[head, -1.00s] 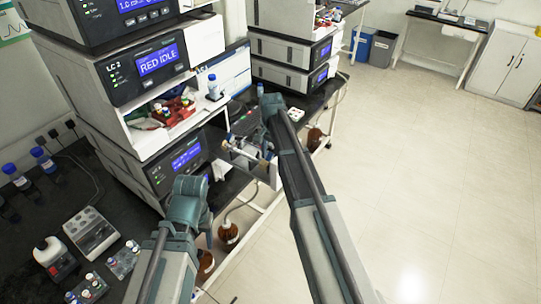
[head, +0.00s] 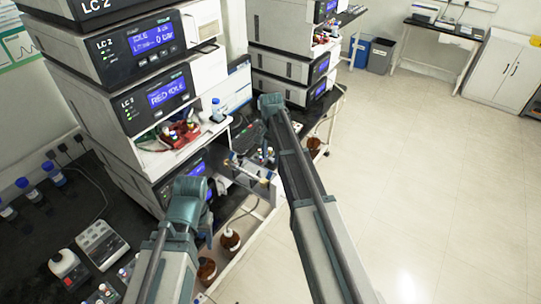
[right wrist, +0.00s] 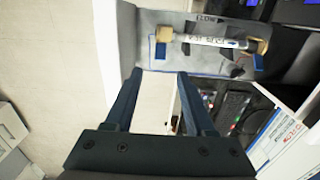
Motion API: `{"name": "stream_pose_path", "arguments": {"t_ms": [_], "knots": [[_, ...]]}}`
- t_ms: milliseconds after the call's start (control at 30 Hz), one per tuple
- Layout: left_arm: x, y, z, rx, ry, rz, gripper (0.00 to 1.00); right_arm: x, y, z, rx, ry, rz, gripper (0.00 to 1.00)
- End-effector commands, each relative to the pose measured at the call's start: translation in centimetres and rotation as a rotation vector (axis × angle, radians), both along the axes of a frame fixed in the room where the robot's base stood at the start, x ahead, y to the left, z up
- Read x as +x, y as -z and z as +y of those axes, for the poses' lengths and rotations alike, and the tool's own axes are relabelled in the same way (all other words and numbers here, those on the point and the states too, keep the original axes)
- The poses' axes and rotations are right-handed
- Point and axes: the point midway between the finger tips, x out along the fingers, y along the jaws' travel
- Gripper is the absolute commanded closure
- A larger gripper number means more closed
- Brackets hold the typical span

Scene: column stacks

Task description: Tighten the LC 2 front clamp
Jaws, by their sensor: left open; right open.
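The LC 2 stack (head: 150,45) stands at the left in the head view. A grey column holder (head: 262,185) shows low beside the stacks, partly behind my right arm. In the right wrist view a pale labelled column (right wrist: 212,41) lies across a grey plate (right wrist: 195,65) marked FLOW, with a tan fitting (right wrist: 164,34) at its left end and another (right wrist: 258,46) at its right. Blue parts sit below both ends; I cannot tell which is the front clamp. My right gripper (right wrist: 160,74) is open and empty, fingertips near the plate's lower edge. My left gripper is hidden.
Brown bottles (head: 230,239) stand under the bench. Blue-capped bottles (head: 54,173) are at the left. The floor (head: 430,200) at the right is clear.

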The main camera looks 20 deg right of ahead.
Motion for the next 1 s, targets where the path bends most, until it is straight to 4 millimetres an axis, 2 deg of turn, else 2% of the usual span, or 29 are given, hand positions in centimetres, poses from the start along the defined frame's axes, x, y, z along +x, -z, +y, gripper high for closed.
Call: {"name": "stream_pose_path", "arguments": {"t_ms": [33, 100, 333, 833, 933, 1000], "knots": [[0.0, -1.6, 0.0, 0.000, 0.001, 0.001, 0.45, 0.0, -1.6, 0.0, 0.000, 0.000, 0.000, 0.45], [0.0, -2.4, 0.0, 0.000, 0.000, 0.001, 0.45, 0.0, -2.4, 0.0, 0.000, 0.000, 0.000, 0.45], [0.0, -3.6, 0.0, 0.001, -0.001, 0.002, 0.45, 0.0, -3.6, -0.1, 0.000, 0.000, 0.000, 0.45], [0.0, -3.3, 0.0, 0.000, -0.001, 0.001, 0.45, -0.2, -3.3, 0.2, -0.001, -0.007, 0.001, 0.45], [0.0, -1.8, 0.0, 0.000, -0.001, 0.001, 0.45, -1.7, -1.8, 1.7, -0.005, -0.069, 0.003, 0.45], [0.0, 0.0, 0.0, 0.000, 0.000, 0.001, 0.45, -3.8, 0.0, 3.7, -0.012, -0.157, 0.007, 0.45]]}}
